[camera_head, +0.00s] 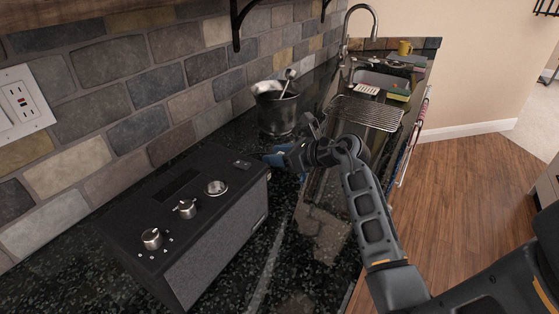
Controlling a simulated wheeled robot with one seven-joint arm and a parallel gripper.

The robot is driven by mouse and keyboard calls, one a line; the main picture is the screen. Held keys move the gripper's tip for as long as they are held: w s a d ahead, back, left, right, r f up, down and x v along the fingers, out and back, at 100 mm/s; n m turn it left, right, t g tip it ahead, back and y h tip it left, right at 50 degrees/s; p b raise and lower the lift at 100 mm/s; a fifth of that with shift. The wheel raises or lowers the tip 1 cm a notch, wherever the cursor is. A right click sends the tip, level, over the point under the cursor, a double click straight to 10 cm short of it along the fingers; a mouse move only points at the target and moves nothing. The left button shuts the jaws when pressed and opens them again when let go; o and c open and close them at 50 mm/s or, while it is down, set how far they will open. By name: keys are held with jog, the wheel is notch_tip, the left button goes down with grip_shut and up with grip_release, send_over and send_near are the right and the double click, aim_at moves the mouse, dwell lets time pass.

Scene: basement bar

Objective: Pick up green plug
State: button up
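I cannot make out a green plug with certainty. A small green block-like item (399,94) lies at the right edge of the sink area, and I cannot tell what it is. My gripper (290,148) is over the dark counter, between the black radio and the steel bucket, well nearer than the green item. A small blue thing (275,158) shows right at its end, behind the radio's far corner. The gripper is small and dark here. I cannot tell whether its fingers are apart or whether it touches the blue thing.
A black radio (198,219) with silver knobs fills the near counter. A steel bucket (275,108) with a utensil stands against the stone-tile wall. Wood floor (455,190) is open at right.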

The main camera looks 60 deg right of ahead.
jog(key=c, duration=0.6)
